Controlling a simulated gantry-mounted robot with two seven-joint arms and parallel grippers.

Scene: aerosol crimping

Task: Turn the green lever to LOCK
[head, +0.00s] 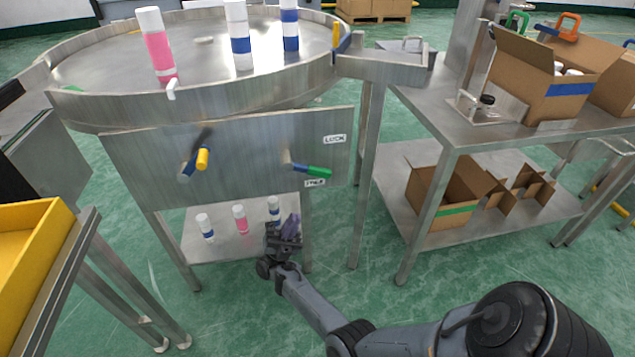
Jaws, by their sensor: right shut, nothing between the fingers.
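The green lever (318,172) sticks out to the right from its pivot on the steel front panel (250,150) of the round table. It lies between the upper label, which reads like LOCK (334,139), and a lower label (315,183) too small to read surely. The lever tip sits just above the lower label. My right gripper (284,228) is below the panel and to the lower left of the lever, apart from it. It is shut and empty. My left gripper is not in view.
A yellow-handled lever (202,158) is on the panel's left. Spray cans (156,45) stand on the round table (100,100), and several more on its lower shelf (205,250) near my gripper. A steel bench (440,130) with cardboard boxes stands at right.

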